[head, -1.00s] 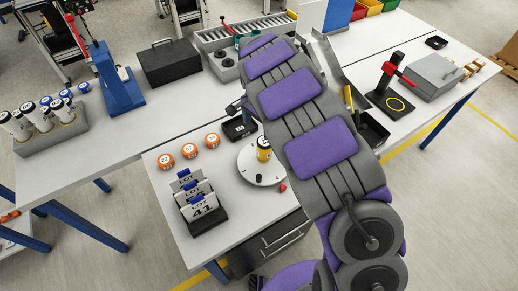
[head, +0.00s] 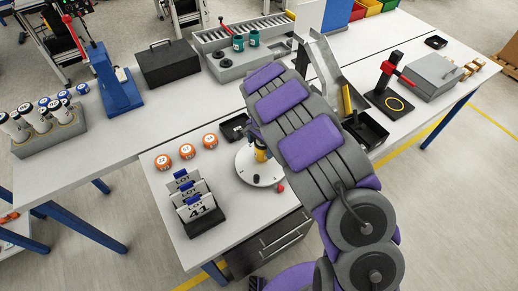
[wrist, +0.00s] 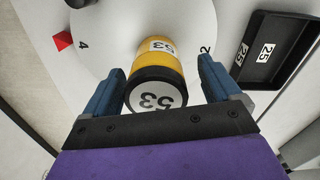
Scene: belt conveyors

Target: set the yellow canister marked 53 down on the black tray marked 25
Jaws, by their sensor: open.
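The yellow canister marked 53 (wrist: 173,60) has a black lid with a white 53 label. It stands on a white round turntable (wrist: 88,22), also seen in the head view (head: 270,180). My gripper (wrist: 160,72) is open around the canister, one blue finger on each side, with a gap visible at the right finger. In the head view the canister (head: 261,152) shows partly, beside my arm. The black tray marked 25 (wrist: 248,78) is empty, to the right of the turntable in the wrist view. In the head view the tray (head: 228,134) is just behind the turntable, partly hidden.
Several orange numbered pieces (head: 187,151) stand left of the turntable. A rack of LOT cards (head: 205,218) is in front of them. A red marker (wrist: 62,41) sits at the turntable's edge. A black bin (head: 368,131) lies right of my arm.

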